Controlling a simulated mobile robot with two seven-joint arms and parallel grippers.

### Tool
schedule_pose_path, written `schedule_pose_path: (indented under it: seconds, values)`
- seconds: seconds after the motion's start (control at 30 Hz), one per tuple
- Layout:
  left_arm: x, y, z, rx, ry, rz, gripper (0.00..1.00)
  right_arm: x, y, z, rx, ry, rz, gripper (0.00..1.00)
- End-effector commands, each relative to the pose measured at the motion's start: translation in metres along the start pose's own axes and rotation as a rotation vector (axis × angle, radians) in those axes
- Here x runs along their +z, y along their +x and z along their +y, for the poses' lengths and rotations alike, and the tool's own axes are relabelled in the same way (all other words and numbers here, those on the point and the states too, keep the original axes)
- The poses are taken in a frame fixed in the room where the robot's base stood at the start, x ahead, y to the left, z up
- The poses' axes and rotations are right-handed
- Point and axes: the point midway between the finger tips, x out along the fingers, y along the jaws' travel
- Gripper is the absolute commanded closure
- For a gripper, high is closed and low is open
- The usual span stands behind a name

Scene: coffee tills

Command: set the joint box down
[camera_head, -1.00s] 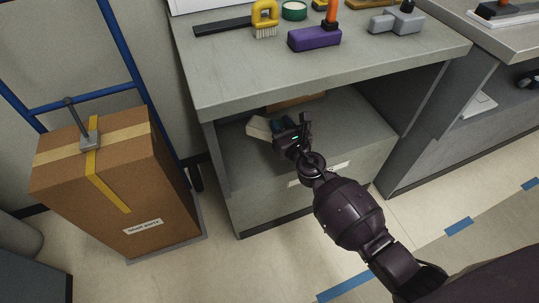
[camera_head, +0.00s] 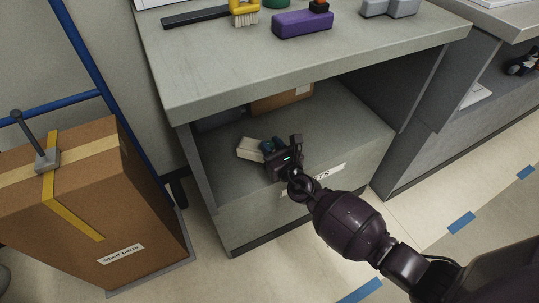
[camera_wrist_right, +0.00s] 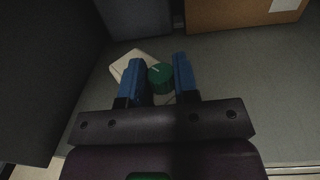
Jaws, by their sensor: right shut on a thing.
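The joint box is a pale beige box (camera_head: 250,148) with a green knob (camera_wrist_right: 160,77) on top. It is inside the open bay under the grey workbench, just over or on the grey shelf surface (camera_head: 350,120); I cannot tell whether its underside touches. My right gripper (camera_head: 272,148) reaches into the bay from the front. Its blue fingers (camera_wrist_right: 158,68) are on both sides of the green knob, shut on the joint box, which looks somewhat turned in the wrist view. The gripper hides part of the box. My left gripper is not in view.
A brown carton (camera_head: 282,98) stands at the back of the bay, with a dark bin (camera_head: 220,118) beside it. The bay's side walls and the benchtop (camera_head: 300,60) overhead bound the space. The shelf to the right is clear. A large taped carton (camera_head: 90,200) stands outside left.

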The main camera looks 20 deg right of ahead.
Motion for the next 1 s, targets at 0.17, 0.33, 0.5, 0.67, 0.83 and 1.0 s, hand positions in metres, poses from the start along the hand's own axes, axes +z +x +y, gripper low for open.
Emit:
schedule_pose_path:
  seconds: [0.17,0.33,0.5,0.67,0.83,1.0]
  values:
    - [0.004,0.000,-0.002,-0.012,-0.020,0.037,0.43,-0.026,-0.002,-0.001,0.000,-0.001,0.008,0.98]
    - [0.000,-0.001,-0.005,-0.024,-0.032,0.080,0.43,-0.037,-0.001,0.000,0.001,0.000,0.003,0.98]
    - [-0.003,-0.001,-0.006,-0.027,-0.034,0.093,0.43,-0.034,0.001,0.000,0.000,0.000,-0.003,0.98]
    - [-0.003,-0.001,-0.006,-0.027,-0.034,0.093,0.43,-0.034,0.001,0.000,0.000,0.000,-0.003,0.98]
    - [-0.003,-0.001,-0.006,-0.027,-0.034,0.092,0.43,-0.038,0.001,-0.001,0.000,-0.001,-0.001,0.68]
    - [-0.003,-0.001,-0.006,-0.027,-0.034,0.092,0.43,-0.038,0.000,0.000,0.000,0.000,-0.001,0.47]
